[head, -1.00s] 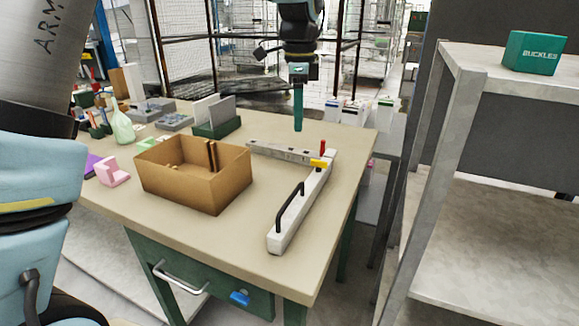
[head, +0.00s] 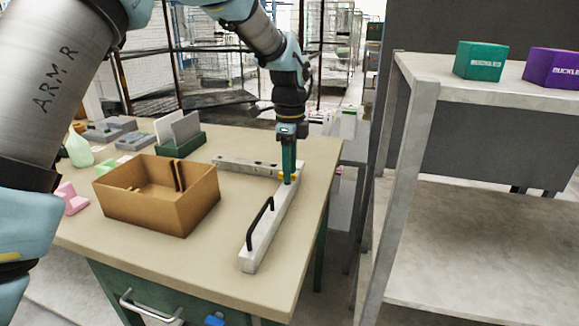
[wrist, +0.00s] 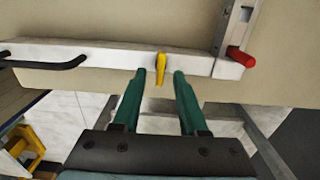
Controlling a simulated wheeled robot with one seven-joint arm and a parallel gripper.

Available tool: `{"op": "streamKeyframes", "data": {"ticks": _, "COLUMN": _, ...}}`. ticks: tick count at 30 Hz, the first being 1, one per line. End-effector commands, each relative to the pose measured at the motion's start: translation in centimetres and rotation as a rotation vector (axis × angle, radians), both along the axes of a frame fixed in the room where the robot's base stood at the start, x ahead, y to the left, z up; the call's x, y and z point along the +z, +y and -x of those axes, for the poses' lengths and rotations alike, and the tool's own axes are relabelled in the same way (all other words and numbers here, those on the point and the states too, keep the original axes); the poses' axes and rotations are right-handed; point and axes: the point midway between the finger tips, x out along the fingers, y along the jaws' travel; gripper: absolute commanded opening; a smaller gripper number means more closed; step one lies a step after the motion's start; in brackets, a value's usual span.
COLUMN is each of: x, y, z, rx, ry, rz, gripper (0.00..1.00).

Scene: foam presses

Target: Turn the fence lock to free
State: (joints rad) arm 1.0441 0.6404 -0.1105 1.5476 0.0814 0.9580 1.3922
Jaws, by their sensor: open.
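The fence is a long white bar (head: 270,232) with a black handle (head: 257,220), lying on the table near its right edge. In the wrist view the white bar (wrist: 105,55) runs across the picture. A small yellow lever (wrist: 160,68) sticks out from it; I cannot tell for certain that this is the lock. A red knob (wrist: 242,57) sits to its right, at the end of a grey rail (wrist: 234,28). My gripper (wrist: 161,74) is open, its green fingertips on either side of the yellow lever. In the head view my gripper (head: 288,182) largely hides the lever.
A brown divided box (head: 158,195) stands left of the fence. Behind it is a green holder with grey plates (head: 180,142). A metal shelf (head: 425,80) with a green box (head: 480,61) and a purple box (head: 553,68) stands to the right.

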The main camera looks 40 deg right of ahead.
Motion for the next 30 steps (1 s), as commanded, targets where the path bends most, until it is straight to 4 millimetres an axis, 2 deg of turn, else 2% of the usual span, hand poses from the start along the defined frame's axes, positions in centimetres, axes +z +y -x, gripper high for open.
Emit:
{"op": "streamKeyframes", "data": {"ticks": 11, "x": -0.56, "y": 0.04, "z": -0.02, "rx": 0.001, "ry": 0.000, "rz": 0.000, "gripper": 0.41}}
{"op": "streamKeyframes", "data": {"ticks": 22, "x": -0.53, "y": 0.03, "z": -0.01, "rx": 0.001, "ry": 0.000, "rz": 0.000, "gripper": 0.00}}
{"op": "streamKeyframes", "data": {"ticks": 30, "x": -0.53, "y": 0.06, "z": -0.01, "rx": 0.001, "ry": 0.001, "rz": -0.001, "gripper": 0.00}}
